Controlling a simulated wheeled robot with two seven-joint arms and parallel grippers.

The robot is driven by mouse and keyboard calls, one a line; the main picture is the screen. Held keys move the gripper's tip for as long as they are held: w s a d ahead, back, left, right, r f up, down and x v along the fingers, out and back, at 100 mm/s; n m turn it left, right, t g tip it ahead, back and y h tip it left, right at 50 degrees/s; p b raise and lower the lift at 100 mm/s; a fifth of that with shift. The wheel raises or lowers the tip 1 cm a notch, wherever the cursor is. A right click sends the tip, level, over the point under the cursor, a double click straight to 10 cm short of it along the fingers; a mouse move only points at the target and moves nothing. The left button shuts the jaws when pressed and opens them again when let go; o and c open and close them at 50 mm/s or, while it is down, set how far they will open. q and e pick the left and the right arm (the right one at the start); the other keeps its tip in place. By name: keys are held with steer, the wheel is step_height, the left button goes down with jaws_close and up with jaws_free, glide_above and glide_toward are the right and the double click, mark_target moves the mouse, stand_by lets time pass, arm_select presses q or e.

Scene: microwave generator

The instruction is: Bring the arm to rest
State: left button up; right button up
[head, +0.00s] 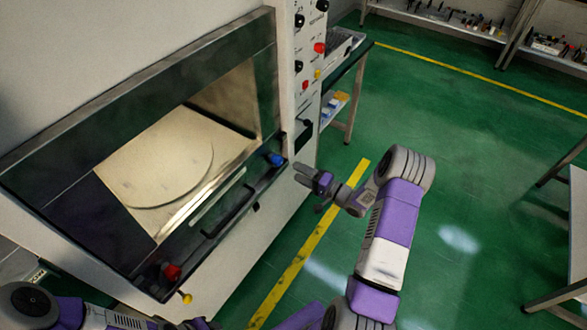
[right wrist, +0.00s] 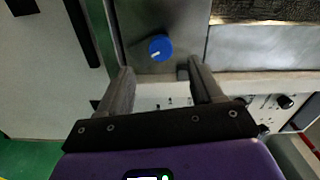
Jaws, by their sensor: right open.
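My right gripper (head: 304,175) is in front of the machine's right side, close to a blue knob (head: 275,159). In the right wrist view the gripper (right wrist: 158,80) has its two fingers apart with nothing between them. The blue knob (right wrist: 160,48) shows just beyond the fingertips, apart from them. My right arm (head: 388,225) is bent, its elbow raised over the green floor. My left arm shows only in part at the bottom left of the head view, and its gripper is not visible.
The large microwave generator (head: 230,285) fills the left, with a window, a round plate (head: 165,165) inside, a handle (head: 235,210) and a red knob (head: 171,272). A side table (head: 352,90) stands behind it. Open green floor (head: 470,150) lies right, with a bench (head: 578,215) at the edge.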

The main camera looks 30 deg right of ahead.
stand_by(0.6)
steer(key=s+a+f+n+g+h, duration=0.25)
steer(key=a+f+g, duration=0.35)
steer(key=a+f, duration=0.75)
steer(key=s+a+f+n+g, duration=0.1)
steer(key=s+a+n+g, duration=0.2)
steer(key=s, duration=0.7)
steer(key=s+a+f+n+g, duration=0.2)
steer(key=s+a+n+g, duration=0.1)
steer(key=s+a+g, duration=0.4)
steer(key=s+a, duration=0.3)
steer(key=a, duration=0.1)
steer(key=shift+s+a+f+n, duration=0.15)
steer(key=shift+a+f+n, duration=0.1)
steer(key=shift+n, duration=0.1)
